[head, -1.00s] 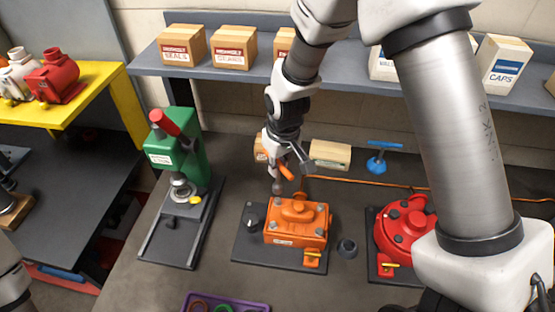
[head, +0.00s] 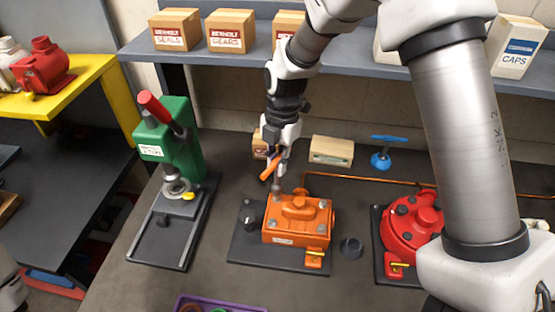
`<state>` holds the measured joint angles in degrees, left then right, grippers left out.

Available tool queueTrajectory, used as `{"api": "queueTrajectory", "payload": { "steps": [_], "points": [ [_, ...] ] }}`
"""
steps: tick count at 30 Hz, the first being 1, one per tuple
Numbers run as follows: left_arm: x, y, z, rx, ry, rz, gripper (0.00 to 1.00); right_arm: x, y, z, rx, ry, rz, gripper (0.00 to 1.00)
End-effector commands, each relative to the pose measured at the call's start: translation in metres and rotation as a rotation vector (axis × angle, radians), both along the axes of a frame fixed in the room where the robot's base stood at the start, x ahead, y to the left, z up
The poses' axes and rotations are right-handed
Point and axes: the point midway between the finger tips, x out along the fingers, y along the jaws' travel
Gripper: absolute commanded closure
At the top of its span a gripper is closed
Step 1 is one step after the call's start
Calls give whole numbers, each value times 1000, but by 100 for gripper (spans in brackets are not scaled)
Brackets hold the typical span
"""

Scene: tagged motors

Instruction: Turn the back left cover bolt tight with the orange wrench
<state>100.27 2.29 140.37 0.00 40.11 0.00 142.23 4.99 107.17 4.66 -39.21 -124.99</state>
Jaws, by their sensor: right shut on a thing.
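The orange housing (head: 297,222) sits on a dark base plate (head: 238,250), with grey bolts at its cover corners. My right gripper (head: 276,160) points down above the housing's back left corner, shut on the orange wrench (head: 267,169). The wrench's orange handle slants toward the lower left, and its grey shaft (head: 280,184) reaches down to the back left corner. The back left cover bolt is mostly hidden there; I cannot tell whether the shaft is seated on it. My left gripper is out of view.
A green press (head: 168,150) stands to the left, a red round housing (head: 412,222) to the right. A purple tray (head: 222,303) lies in front. A shelf with boxes runs above.

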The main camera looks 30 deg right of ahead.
Motion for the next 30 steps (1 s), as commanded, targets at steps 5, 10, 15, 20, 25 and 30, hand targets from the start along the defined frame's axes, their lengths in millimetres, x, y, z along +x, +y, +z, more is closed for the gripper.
{"api": "queueTrajectory", "payload": {
  "steps": [5,10,15,20,25,30],
  "points": [
    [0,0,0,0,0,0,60,0,0,0,0,0,33,100],
    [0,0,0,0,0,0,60,0,0,0,-1,-1,31,100],
    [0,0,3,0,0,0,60,-1,1,1,-1,-1,30,100],
    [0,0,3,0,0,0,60,-1,1,-1,-1,-1,29,100],
    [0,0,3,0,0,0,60,-1,1,0,-1,-1,29,100],
    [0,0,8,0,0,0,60,0,0,1,3,1,28,100]
  ]
}}
